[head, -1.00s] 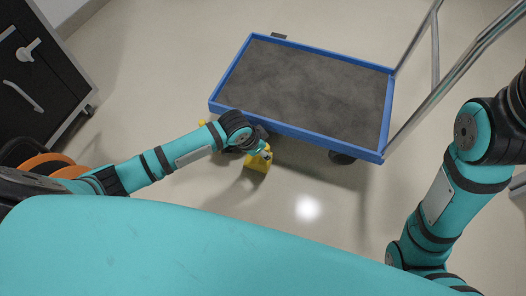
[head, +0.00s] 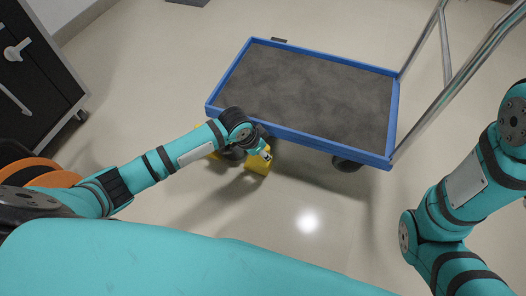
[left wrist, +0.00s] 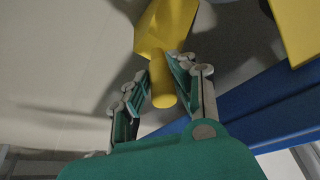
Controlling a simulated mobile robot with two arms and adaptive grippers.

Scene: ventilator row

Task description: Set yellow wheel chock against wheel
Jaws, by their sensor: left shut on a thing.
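The yellow wheel chock (head: 258,163) is at the near side of the blue cart (head: 300,135), by its near-left corner. My left gripper (head: 265,152) is at the chock. In the left wrist view the fingers (left wrist: 160,78) are shut on the chock's round yellow handle (left wrist: 161,88), with the wider yellow body (left wrist: 168,25) beyond. A dark wheel (head: 232,155) under that corner is mostly hidden by my left arm. I cannot tell whether the chock touches it. My right arm shows at the right; its gripper is out of view.
A second yellow piece (head: 205,151) shows partly behind my left forearm, and a yellow piece (left wrist: 298,25) is at upper right in the left wrist view. Another cart wheel (head: 346,164) is at the right. A metal handle (head: 455,85) rises there. A black cabinet (head: 35,70) stands left.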

